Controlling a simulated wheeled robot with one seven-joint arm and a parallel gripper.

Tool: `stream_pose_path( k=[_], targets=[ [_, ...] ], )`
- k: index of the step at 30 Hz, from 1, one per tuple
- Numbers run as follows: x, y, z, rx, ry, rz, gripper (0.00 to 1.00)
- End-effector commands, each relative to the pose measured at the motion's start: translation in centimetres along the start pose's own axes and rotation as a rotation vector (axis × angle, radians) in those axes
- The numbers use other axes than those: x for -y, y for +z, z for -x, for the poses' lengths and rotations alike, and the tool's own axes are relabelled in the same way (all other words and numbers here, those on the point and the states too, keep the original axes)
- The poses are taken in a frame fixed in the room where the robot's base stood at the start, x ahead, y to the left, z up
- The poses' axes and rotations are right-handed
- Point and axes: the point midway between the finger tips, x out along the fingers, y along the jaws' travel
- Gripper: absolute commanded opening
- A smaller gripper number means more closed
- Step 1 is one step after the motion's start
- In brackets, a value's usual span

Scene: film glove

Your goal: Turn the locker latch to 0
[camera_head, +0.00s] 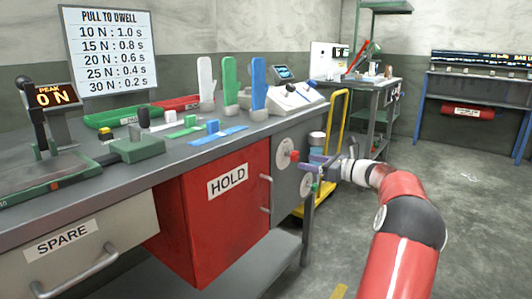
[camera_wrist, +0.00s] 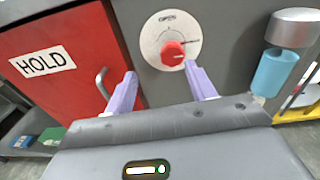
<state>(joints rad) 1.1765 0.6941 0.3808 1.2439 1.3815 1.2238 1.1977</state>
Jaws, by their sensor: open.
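My gripper (camera_head: 316,164) is open and empty. In the wrist view its two lilac fingers (camera_wrist: 165,82) stand apart below the dial, with the knob beyond and between them, apparently untouched.
The red HOLD locker (camera_head: 228,220) with its handle (camera_wrist: 102,82) is close on the left. A blue cylinder with a grey cap (camera_wrist: 275,70) is close on the right, near a yellow trolley (camera_head: 341,115). The workbench (camera_head: 90,185) extends above the lockers. Open floor (camera_head: 470,215) lies right.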

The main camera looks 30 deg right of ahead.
Motion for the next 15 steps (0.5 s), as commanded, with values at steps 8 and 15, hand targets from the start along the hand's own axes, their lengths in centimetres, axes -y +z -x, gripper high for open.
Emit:
stream_pose_path(
  k=[8, 15],
  targets=[
    [2.0, 0.0, -0.2, 0.054, -0.032, -0.054, 0.55],
    [2.0, 0.2, -4.1, 0.052, -0.031, -0.052, 0.55]
  ],
)
